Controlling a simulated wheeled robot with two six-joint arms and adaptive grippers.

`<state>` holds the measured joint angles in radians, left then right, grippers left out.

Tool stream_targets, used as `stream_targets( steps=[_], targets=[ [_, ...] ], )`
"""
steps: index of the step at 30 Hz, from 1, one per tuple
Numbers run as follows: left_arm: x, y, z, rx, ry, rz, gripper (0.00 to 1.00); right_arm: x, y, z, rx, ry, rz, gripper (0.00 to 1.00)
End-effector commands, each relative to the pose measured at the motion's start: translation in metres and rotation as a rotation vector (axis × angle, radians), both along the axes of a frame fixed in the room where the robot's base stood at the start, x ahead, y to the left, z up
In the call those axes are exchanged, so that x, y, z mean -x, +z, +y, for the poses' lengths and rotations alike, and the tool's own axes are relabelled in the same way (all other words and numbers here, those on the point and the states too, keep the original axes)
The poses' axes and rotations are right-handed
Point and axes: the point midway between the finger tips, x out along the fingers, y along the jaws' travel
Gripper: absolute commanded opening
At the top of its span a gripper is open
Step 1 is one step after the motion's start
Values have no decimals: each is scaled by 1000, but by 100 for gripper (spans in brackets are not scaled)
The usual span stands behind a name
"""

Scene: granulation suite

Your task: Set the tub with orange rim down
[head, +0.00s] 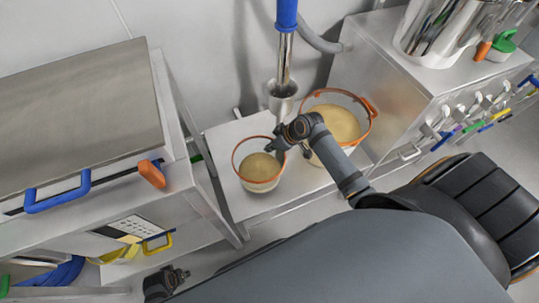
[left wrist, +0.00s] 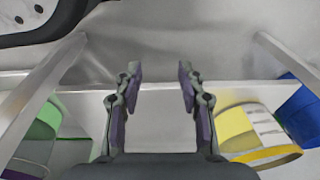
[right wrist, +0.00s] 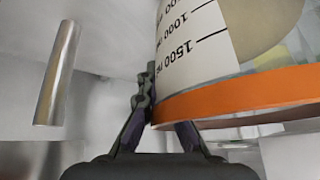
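The smaller clear tub with an orange rim (head: 258,186) holds a tan material and is at the left of the white bench. My right gripper (head: 281,144) is at the right side of its rim. In the right wrist view the orange rim (right wrist: 240,95) runs between the fingers of my right gripper (right wrist: 165,128), which are closed on it. The tub looks upright; I cannot tell whether its base touches the bench. My left gripper (left wrist: 158,92) is open and empty, low at the left in the head view (head: 172,276).
A larger orange-rimmed tub (head: 362,128) of tan material stands right of my right gripper, partly hidden by my arm. A blue-topped metal spout (head: 285,60) hangs over the white bench (head: 222,135). Steel cabinets flank the bench on the left (head: 80,100) and right (head: 395,85).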

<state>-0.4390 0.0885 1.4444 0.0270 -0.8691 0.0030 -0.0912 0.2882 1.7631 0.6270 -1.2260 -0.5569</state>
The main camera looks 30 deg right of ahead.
Motion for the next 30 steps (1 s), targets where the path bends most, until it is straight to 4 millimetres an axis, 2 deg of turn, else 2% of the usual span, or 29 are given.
stream_targets(
  steps=[7,10,19,25,30],
  targets=[
    [-15,27,-9,15,-2,3,40,0,-37,1,-3,-1,-1,0],
    [-16,34,-10,17,-2,7,40,0,-40,1,-1,0,-2,0],
    [-17,35,-11,18,-2,6,40,0,-42,1,-2,-1,-1,0],
    [-17,36,-11,18,-2,6,40,0,-43,0,0,0,0,28],
    [-17,36,-11,18,-2,6,40,0,-43,0,0,0,0,28]
  ],
)
